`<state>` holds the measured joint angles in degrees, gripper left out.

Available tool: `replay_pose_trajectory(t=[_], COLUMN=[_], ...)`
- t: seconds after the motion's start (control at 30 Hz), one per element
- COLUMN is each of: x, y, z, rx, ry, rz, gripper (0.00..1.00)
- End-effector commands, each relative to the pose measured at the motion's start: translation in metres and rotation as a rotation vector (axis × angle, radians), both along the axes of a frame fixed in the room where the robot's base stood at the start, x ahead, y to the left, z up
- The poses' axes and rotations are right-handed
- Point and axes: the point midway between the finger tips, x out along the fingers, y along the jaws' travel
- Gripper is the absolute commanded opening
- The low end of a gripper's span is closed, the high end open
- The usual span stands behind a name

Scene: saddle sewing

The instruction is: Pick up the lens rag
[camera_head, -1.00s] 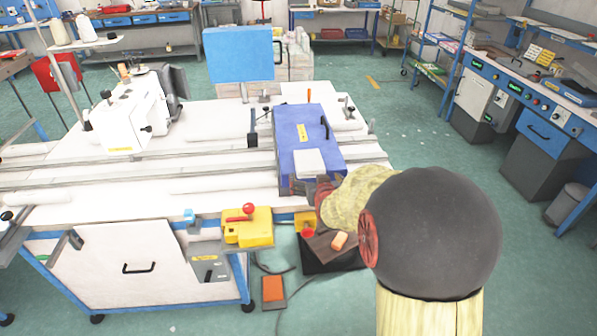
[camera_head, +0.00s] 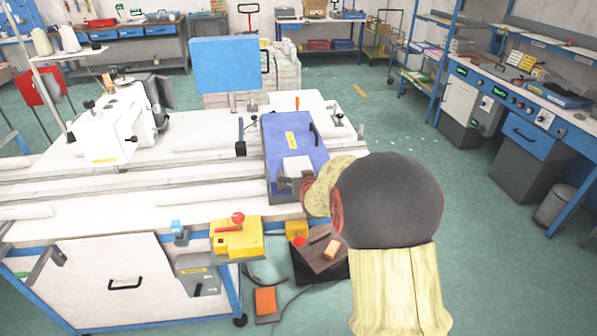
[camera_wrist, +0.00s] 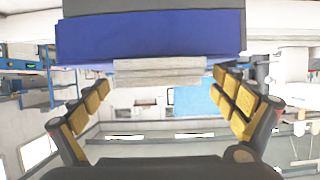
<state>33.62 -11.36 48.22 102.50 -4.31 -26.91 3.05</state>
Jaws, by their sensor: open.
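The lens rag (camera_head: 297,166) looks like a small pale folded cloth lying on the near end of a blue box (camera_head: 291,135) on the table. In the wrist view the rag (camera_wrist: 160,68) is a light grey layered slab against the blue box (camera_wrist: 150,36). My gripper (camera_head: 288,183) is at the near edge of the rag, partly hidden by my arm in the head view. In the wrist view my gripper (camera_wrist: 162,82) is open, with yellow-padded fingers on either side of the rag and visible gaps between.
A white sewing machine (camera_head: 112,127) stands on the left of the table. A blue panel (camera_head: 224,65) stands at the back. A yellow block with a red knob (camera_head: 236,238) sits at the table's front edge. Open floor (camera_head: 480,235) lies to the right.

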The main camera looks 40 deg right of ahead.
Motion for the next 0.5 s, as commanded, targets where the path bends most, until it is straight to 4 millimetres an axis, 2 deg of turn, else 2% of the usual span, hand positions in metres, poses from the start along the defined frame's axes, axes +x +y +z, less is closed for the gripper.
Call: replay_pose_trajectory(t=[0.07,0.5], x=[-0.0001,-0.0003], y=[0.0001,0.0001], z=[0.0004,0.0002], rx=[0.0,0.0], ry=[0.0,0.0], rz=[0.0,0.0], gripper=[0.96,0.71])
